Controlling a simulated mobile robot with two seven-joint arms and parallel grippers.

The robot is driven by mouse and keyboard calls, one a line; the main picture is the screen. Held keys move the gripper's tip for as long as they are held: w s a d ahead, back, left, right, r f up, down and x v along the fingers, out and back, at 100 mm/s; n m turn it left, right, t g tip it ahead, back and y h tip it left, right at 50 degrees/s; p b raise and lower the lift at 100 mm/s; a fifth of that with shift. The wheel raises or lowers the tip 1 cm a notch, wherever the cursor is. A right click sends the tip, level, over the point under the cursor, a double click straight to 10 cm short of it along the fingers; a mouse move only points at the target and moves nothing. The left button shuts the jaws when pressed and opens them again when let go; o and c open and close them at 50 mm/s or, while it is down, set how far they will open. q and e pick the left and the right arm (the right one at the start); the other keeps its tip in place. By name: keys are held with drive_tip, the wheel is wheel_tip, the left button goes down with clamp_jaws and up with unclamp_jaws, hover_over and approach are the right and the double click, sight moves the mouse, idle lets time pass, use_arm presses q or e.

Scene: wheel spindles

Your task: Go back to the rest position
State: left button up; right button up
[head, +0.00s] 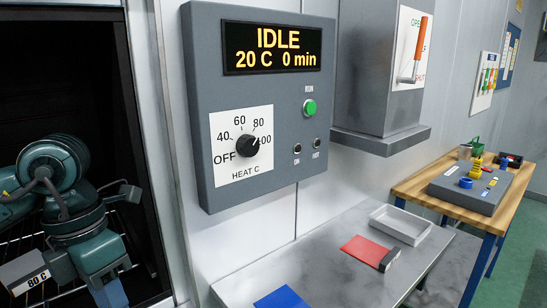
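Teal jointed links of my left arm (72,215) come in from the left, in front of the dark oven opening (70,75). They run down to the bottom edge of the head view. No part of my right arm or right gripper shows. A grey block labelled "80 C" (30,270) is at the lower left, beside the arm links; I cannot tell what it rests on.
The control panel (205,100) reads IDLE, 20 C, 0 min. A steel table (335,275) bears a blue mat (282,299), a red mat (364,251) and a white tray (401,224). A wooden bench (416,185) with a grey fixture (465,195) stands at the right.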

use_arm(q)
drive_tip(key=s+d+f+m+g+h, duration=0.25)
drive_tip(key=d+h, duration=0.35)
drive_tip(key=d, duration=0.3)
drive_tip(key=d+r+n+h, duration=0.4)
drive_tip(key=d+n+h, duration=0.6)
drive_tip(key=h, duration=0.5)
drive_tip(key=w+a+f+n+t+y, duration=0.35)
drive_tip(key=f+n+t+y, duration=0.3)
drive_tip(key=n+t, duration=0.45)
drive_tip(key=w+a+f+n+t+y, duration=0.2)
drive_tip(key=w+f+n+t+y, duration=0.3)
drive_tip(key=f+n+t, duration=0.6)
drive_tip(key=s+a+f+n+g+y, duration=0.3)
drive_tip(key=s+f+n+g, duration=0.1)
drive_tip(key=f, duration=0.5)
drive_tip(key=s+a+f+n+g+y, duration=0.3)
drive_tip(key=s+f+n, duration=0.3)
drive_tip(key=s+f, duration=0.2)
wheel_tip(320, 180, down, 2)
drive_tip(key=shift+f+g+y, duration=0.1)
drive_tip(key=shift+g+y, duration=0.55)
drive_tip(key=shift+y, duration=0.1)
drive_tip(key=shift+a, duration=0.1)
